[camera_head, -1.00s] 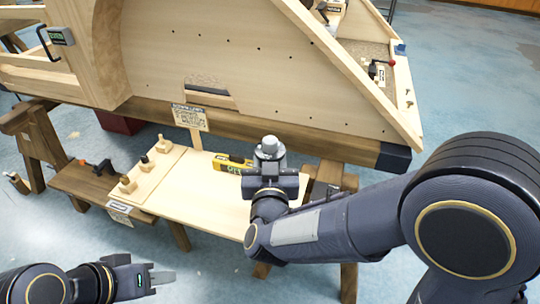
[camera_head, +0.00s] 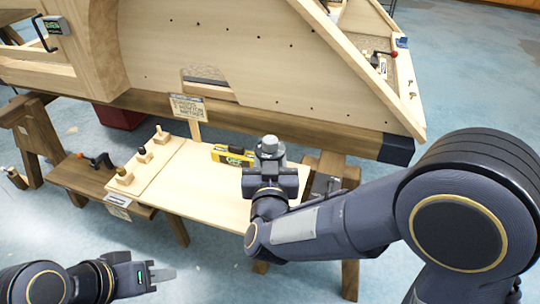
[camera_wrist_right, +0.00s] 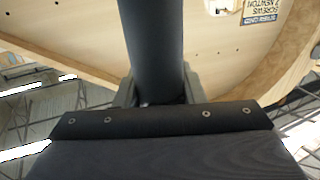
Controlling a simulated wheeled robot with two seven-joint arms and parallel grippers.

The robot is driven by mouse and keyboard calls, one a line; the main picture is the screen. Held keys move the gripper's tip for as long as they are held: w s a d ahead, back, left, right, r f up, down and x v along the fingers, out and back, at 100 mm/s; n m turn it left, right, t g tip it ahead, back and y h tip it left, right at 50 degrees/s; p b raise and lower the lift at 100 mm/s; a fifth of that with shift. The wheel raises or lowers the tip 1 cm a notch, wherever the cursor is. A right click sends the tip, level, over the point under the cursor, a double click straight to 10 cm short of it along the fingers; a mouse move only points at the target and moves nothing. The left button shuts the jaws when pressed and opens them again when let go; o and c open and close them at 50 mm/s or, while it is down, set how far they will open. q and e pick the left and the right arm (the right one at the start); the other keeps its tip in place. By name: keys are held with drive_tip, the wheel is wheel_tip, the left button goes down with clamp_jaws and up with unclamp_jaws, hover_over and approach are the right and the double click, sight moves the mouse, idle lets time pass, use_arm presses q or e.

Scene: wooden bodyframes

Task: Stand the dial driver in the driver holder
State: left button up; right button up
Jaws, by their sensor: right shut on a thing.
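My right gripper (camera_head: 270,168) is over the right part of the pale work board and is shut on a thick cylinder. From the head the cylinder's top (camera_head: 270,148) is grey and rounded. In the right wrist view it is a dark smooth shaft (camera_wrist_right: 154,45) between the jaws; I take it to be the dial driver. Its lower end is hidden. A pale wooden rack (camera_head: 152,170) with several small blocks stands left of the board; I cannot tell whether it is the driver holder. My left gripper (camera_head: 162,275) is low at the left, away from the bench, its jaw gap unclear.
The pale board (camera_head: 195,185) is largely bare. A yellow tool (camera_head: 232,155) lies at its back edge beside my right gripper. A small sign (camera_head: 187,107) stands behind it. The large wooden bodyframe (camera_head: 215,50) rises behind the bench. A black-and-orange clamp (camera_head: 98,160) lies at the left.

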drive_tip(key=shift+f+b, duration=0.45)
drive_tip(key=shift+b, duration=0.05)
idle(0.3)
drive_tip(key=o, duration=1.2)
drive_tip(key=shift+c, duration=0.2)
drive_tip(key=shift+o, duration=0.2)
drive_tip(key=shift+f, duration=0.15)
